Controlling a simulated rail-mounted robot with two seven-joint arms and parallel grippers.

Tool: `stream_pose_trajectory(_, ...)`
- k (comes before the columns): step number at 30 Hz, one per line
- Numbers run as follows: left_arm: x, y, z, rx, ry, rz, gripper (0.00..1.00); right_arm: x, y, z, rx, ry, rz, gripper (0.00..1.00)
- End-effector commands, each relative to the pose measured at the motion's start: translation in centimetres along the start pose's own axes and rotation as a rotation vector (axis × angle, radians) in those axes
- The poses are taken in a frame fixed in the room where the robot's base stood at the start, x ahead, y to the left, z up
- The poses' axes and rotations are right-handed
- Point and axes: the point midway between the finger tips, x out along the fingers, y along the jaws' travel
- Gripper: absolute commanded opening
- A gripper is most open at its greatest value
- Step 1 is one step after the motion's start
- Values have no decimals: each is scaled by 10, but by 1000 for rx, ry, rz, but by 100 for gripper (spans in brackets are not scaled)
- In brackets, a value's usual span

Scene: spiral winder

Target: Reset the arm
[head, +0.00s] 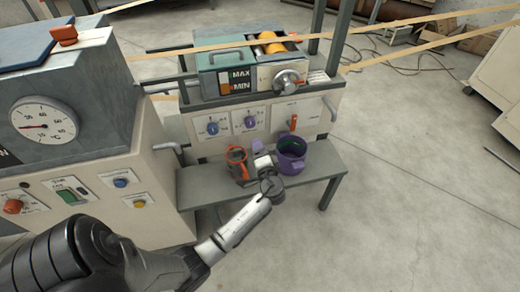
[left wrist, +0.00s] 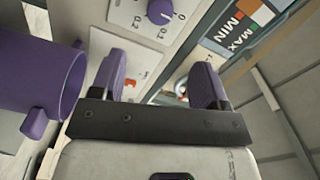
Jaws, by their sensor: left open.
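My left gripper (head: 262,158) is over the grey bench, between an orange-and-black container and a purple pot. In the left wrist view its two purple-padded fingers (left wrist: 162,80) stand apart, with nothing between them. The purple pot (head: 291,160) is close beside the gripper; it also shows at the left of the left wrist view (left wrist: 30,75). I cannot tell in the head view whether they touch. My left arm (head: 238,223) reaches forward from the lower left. My right gripper is not in view.
The orange-and-black container (head: 236,165) stands on the bench (head: 322,160). A machine with a round dial (head: 44,120) stands at left. Open floor (head: 410,200) lies right.

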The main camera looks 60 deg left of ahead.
Motion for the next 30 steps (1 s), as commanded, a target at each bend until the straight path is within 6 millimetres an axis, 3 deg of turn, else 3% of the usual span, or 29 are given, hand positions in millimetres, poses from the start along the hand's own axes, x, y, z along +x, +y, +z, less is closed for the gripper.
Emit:
stream_pose_trajectory(14,0,1,6,11,-39,6,69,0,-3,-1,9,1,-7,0)
stream_pose_trajectory(20,-11,15,18,-149,-172,241,69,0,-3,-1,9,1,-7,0)
stream_pose_trajectory(26,-69,-3,-16,-408,-146,635,69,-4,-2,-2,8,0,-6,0)
stream_pose_trajectory(30,-146,-45,-30,-464,-42,959,69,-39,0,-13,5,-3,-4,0)
